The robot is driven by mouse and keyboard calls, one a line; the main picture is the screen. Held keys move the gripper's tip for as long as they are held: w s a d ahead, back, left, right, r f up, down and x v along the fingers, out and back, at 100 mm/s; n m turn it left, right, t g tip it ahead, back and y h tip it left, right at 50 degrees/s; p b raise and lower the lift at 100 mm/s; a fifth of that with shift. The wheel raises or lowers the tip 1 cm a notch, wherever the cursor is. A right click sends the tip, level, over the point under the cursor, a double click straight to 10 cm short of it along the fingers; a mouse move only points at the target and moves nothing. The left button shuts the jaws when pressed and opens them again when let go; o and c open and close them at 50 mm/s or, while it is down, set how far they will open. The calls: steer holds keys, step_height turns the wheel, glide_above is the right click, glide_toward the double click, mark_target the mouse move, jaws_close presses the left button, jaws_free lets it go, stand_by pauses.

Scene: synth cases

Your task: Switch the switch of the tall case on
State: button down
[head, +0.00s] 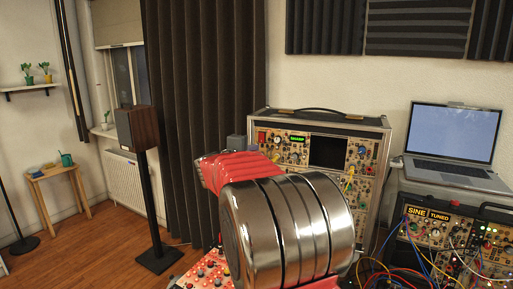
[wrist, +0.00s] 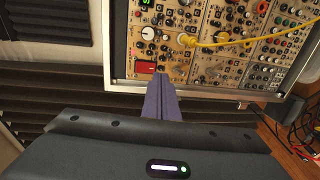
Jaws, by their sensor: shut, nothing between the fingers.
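The tall case (head: 380,125) stands behind my arm in the head view, its panel full of knobs and sockets. A red switch (head: 262,137) sits at its upper left, beside a green lit display (head: 297,139). In the wrist view the panel appears turned, with the red switch (wrist: 146,67) near the case's metal edge. My gripper (wrist: 160,77) is shut and empty, its purple-grey fingers pointing at the panel, tips just below and right of the switch in the picture. I cannot tell whether they touch the panel. The switch's position is not clear.
A yellow cable (wrist: 220,43) is plugged into the panel near the fingers. A lower case (head: 440,222) with many cables stands at the right, with an open laptop (head: 453,135) above it. A speaker on a stand (head: 137,128) and dark curtain (head: 205,75) are at the left.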

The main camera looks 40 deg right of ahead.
steer(key=f+v, duration=0.2)
steer(key=v, duration=0.7)
steer(key=shift+s+a, duration=0.2)
steer(key=shift+a, duration=0.15)
steer(key=shift+f, duration=0.1)
steer(key=s+a+f+m+g+y, duration=0.25)
steer(key=s+a+f, duration=0.25)
steer(key=s+f, duration=0.25)
steer(key=s+a+f+m+g+y, duration=0.1)
steer(key=s+a+f+g+y, duration=0.25)
steer(key=s+f, duration=0.4)
steer(key=s+a+m+t+y, duration=0.1)
steer(key=s+a+y, duration=0.3)
steer(key=a, duration=0.8)
steer(key=s+a+f+m+t+y, duration=0.1)
steer(key=s+a+y, duration=0.3)
steer(key=s+a, duration=0.5)
steer(key=a+t, duration=0.1)
steer(key=a, duration=0.1)
steer(key=shift+s+a+f+t+y, duration=0.3)
steer(key=shift+a+t, duration=0.05)
steer(key=shift+t, duration=0.05)
